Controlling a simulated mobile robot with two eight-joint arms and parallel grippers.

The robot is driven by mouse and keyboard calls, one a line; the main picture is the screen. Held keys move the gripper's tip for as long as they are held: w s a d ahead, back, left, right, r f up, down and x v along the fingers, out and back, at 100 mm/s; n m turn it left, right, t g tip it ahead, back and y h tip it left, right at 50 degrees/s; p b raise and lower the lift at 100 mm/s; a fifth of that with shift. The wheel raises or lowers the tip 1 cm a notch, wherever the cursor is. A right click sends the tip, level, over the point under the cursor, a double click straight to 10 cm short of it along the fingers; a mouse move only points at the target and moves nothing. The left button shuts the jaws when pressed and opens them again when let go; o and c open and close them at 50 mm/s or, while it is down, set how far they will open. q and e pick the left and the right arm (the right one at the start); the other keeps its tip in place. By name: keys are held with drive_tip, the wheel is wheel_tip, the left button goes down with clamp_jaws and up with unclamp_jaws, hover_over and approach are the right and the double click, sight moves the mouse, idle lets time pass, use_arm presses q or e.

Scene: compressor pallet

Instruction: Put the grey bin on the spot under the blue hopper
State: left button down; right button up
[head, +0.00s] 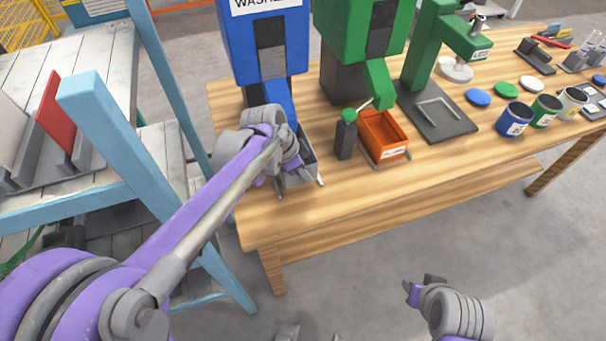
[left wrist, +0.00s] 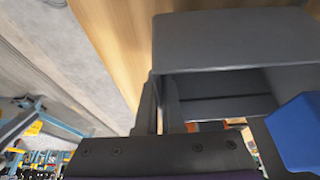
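The grey bin (head: 300,173) is on the wooden table near its left end, below and slightly in front of the spout of the blue hopper (head: 265,45). My left gripper (head: 292,160) is at the bin and partly hides it in the head view. In the left wrist view the bin (left wrist: 235,40) fills the upper right, and the left gripper's two fingers (left wrist: 160,105) are close together on either side of its wall. The blue spout (left wrist: 300,130) reaches down beside the bin's opening. My right gripper (head: 425,290) hangs off the table's front, holding nothing visible.
An orange bin (head: 383,137) sits under the green hopper (head: 360,40), with a dark green-topped bottle (head: 346,138) beside it. A green press (head: 430,70) and several cups and lids are further right. A blue-framed rack (head: 110,130) stands left of the table (head: 330,205).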

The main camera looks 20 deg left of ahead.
use_arm(q)
drive_tip(key=shift+w+a, duration=0.35)
drive_tip(key=shift+w, duration=0.15)
drive_tip(key=f, duration=0.2)
drive_tip(key=shift+w+a+f, duration=0.15)
drive_tip(key=shift+w+f, duration=0.15)
drive_tip(key=shift+f, duration=0.45)
drive_tip(key=shift+f+b, duration=0.2)
drive_tip(key=shift+b, duration=0.1)
drive_tip(key=c, duration=1)
unclamp_jaws()
drive_tip(key=shift+c, duration=0.2)
drive_tip(key=shift+r, duration=0.1)
